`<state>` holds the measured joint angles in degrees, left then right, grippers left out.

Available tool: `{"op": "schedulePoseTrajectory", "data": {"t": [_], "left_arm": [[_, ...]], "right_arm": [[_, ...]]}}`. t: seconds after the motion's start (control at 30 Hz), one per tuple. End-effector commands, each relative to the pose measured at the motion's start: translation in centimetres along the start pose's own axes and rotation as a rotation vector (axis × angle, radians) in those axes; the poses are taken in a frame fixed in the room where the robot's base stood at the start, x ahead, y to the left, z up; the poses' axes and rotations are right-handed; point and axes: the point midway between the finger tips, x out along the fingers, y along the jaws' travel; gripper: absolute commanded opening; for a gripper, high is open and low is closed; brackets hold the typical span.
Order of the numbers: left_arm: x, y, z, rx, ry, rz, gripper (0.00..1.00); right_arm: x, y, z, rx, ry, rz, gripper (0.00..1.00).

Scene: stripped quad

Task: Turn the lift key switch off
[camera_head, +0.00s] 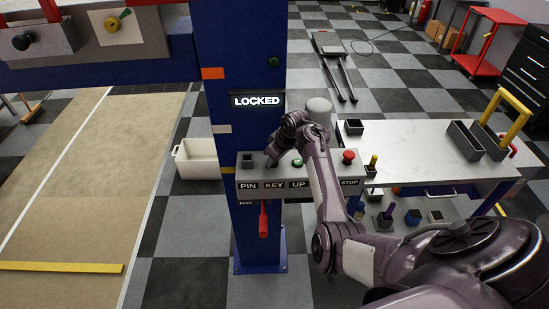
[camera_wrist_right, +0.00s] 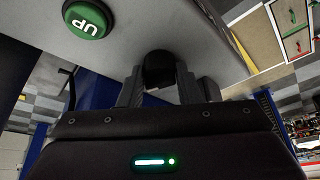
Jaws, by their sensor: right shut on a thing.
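The grey control panel (camera_head: 330,184) on the blue lift column carries the labels PIN, KEY, UP and STOP. My right gripper (camera_head: 272,160) reaches in from the right and is at the panel above the KEY label. In the right wrist view, my right gripper (camera_wrist_right: 158,88) is shut on the black lift key switch (camera_wrist_right: 158,66), one finger on each side. The switch's exact angle cannot be told, and in the head view the gripper hides most of it. A display (camera_head: 257,100) on the column reads LOCKED. My left gripper is not in view.
The green UP button (camera_wrist_right: 88,19) is close beside the gripper, and a red STOP button (camera_head: 348,157) sits farther right on the panel. A red lever (camera_head: 263,219) hangs below. A white bin (camera_head: 197,160) stands behind left, and a workbench (camera_head: 425,150) stands right.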

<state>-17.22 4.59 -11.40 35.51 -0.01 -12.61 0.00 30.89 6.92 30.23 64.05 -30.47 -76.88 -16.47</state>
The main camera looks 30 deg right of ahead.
Motion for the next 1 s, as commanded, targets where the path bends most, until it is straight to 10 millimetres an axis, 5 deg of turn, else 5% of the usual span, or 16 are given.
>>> {"op": "schedulePoseTrajectory", "data": {"t": [0.5,1.0], "left_arm": [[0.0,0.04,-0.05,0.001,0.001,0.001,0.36],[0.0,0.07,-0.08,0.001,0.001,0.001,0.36]], "right_arm": [[0.02,0.21,-0.01,-0.289,-0.001,-0.121,0.08],[0.02,0.25,0.02,-0.333,-0.002,-0.138,0.08]]}}
